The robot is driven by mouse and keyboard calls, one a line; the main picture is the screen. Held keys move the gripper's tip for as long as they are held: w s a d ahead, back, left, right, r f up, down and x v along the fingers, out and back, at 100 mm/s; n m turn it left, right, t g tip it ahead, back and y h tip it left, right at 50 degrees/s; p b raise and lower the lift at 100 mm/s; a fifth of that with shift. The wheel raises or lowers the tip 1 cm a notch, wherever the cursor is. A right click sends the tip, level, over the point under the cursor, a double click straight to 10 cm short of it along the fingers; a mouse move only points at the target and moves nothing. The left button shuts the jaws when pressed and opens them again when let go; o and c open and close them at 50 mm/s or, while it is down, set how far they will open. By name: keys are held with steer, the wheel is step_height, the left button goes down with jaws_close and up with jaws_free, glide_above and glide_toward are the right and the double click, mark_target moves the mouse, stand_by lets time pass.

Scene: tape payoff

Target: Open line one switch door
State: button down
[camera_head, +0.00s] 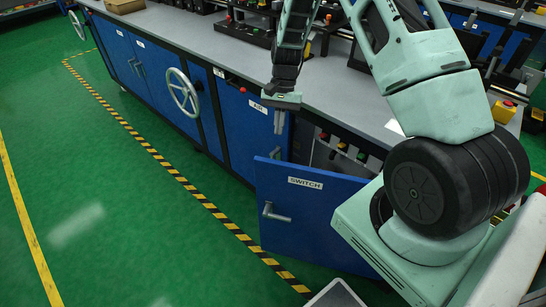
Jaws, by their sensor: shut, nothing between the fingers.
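The blue switch door (330,218), labelled SWITCH, stands swung out from the cabinet front. Its free left edge is well clear of the frame, and its right side is hidden behind my arm and base. A grey lever handle (273,213) sits near its left edge. Behind the door, the compartment (316,150) shows, with several coloured buttons along its upper part. My gripper (280,124) is shut and empty. It points down above and beyond the door's top left corner, in front of the cabinet row and apart from the handle.
A grey handwheel (183,92) sticks out further left. The grey worktop (222,45) carries black equipment. Green floor (110,200) lies clear to the left, with a yellow-black striped line (181,181) along the cabinets.

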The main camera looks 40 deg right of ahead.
mark_target(274, 164)
steer(key=shift+m, duration=0.3)
steer(key=shift+s+a+f+p, duration=0.35)
steer(key=shift+s+a+f, duration=0.45)
steer(key=shift+f, duration=0.75)
steer(key=shift+s+a+f+p, duration=0.35)
steer(key=shift+s+a+f, duration=0.45)
steer(key=shift+f, duration=0.75)
steer(key=shift+s+a+f+p, duration=0.35)
steer(key=shift+s+a+f, duration=0.25)
steer(key=shift+a+f, duration=0.7)
steer(key=shift+s+d+f, duration=0.1)
steer(key=shift+d+f, duration=0.1)
steer(key=shift+f, duration=0.05)
